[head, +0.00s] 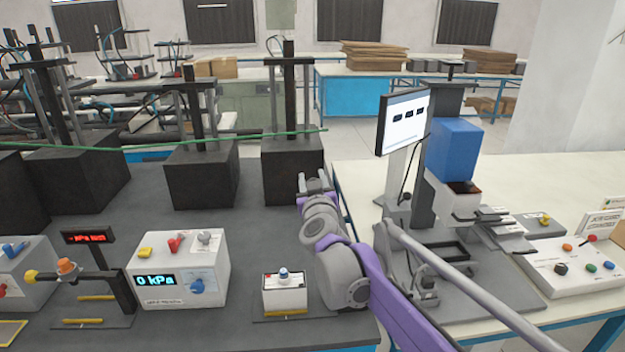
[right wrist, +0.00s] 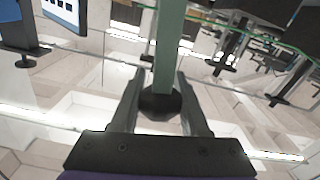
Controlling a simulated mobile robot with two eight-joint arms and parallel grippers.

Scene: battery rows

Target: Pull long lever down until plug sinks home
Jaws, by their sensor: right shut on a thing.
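My right gripper (head: 316,184) is at the far end of my purple and grey right arm, near a black block. In the right wrist view its two fingers (right wrist: 160,100) are on either side of a green-grey bar, the long lever (right wrist: 170,45), with a dark round end (right wrist: 160,103) between them. In the head view, a long pale grey bar (head: 470,285) slopes from the press (head: 455,160) to the lower right; I cannot tell if it is the same lever. I cannot make out the plug. My left gripper is out of view.
A monitor (head: 403,120) stands beside the press. A white control box (head: 585,265) with coloured buttons is at right. A gauge box (head: 180,270) and a small button box (head: 285,292) sit on the dark bench. Black blocks with posts (head: 200,175) stand behind.

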